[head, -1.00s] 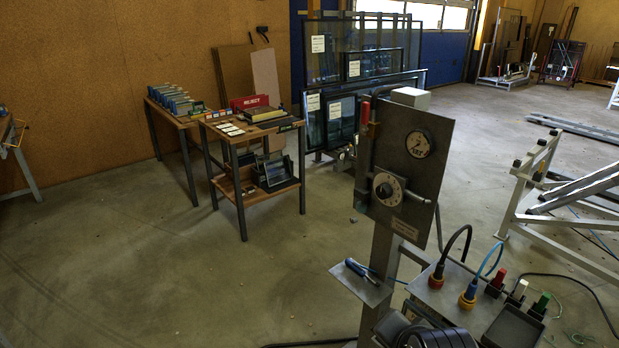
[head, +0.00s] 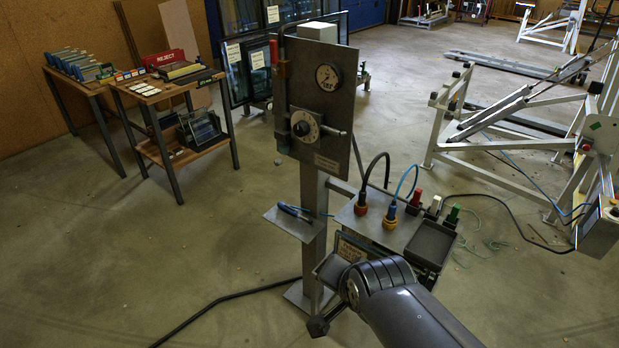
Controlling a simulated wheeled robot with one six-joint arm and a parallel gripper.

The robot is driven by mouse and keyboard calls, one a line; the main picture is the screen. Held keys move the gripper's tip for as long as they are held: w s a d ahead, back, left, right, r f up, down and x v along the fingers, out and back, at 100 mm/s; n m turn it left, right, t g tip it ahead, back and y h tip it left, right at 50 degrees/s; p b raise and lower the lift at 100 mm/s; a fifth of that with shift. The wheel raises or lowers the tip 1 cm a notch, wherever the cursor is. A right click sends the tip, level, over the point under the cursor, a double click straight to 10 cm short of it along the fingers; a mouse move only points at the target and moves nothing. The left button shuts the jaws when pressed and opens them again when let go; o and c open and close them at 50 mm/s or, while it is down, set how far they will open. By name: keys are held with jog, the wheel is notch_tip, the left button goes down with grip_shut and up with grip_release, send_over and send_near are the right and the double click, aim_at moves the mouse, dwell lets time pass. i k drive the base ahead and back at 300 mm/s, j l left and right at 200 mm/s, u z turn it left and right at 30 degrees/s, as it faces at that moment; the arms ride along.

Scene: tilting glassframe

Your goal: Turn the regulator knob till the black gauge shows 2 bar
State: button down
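The regulator knob (head: 302,128) is dark, with a pale scale ring around it, on the lower part of an upright grey panel (head: 338,110). A thin metal bar sticks out to its right. The black gauge (head: 328,77) is round with a dark rim, at the panel's upper right; its needle and numbers are too small to read. My dark arm reaches in from the bottom, in front of the stand and well below the knob. My gripper (head: 318,325) seems to be the small dark end low by the stand's foot; its fingers cannot be made out. Nothing of mine touches the knob.
A small shelf (head: 290,222) with a blue-handled tool juts out below the panel. A box (head: 365,232) with hoses and coloured plugs stands to the right. A red-handled part (head: 275,55) and pipe run along the panel's left edge. Open floor lies left of the stand.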

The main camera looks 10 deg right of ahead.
aim_at(300, 129)
jog(key=i+j, duration=0.65)
jog(key=i, duration=0.15)
